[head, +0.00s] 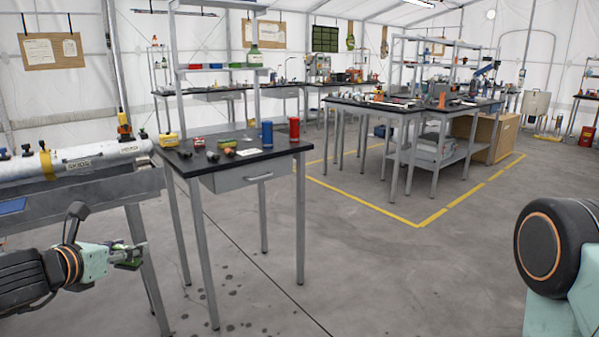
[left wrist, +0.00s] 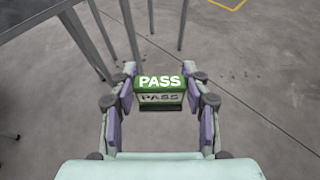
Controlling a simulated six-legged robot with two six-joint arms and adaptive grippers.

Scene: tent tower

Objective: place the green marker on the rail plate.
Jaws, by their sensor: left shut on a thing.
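The green marker (left wrist: 160,83) reads PASS in white letters and sits between the fingertips of my left gripper (left wrist: 160,96) in the left wrist view. The gripper is shut on it. In the head view, my left gripper (head: 122,255) is at the lower left, beside the left bench and below its top, with the green marker (head: 130,264) small at its tips. I cannot make out the rail plate for sure in either view. My right gripper is out of view; only part of my right arm shows at the right edge.
A long white tube (head: 75,160) lies on the grey left bench (head: 95,188). Beside it, a black-topped table (head: 275,147) holds a red can (head: 294,129), a blue can (head: 267,133) and small items. Table legs stand close to my left gripper. Open floor lies centre and right.

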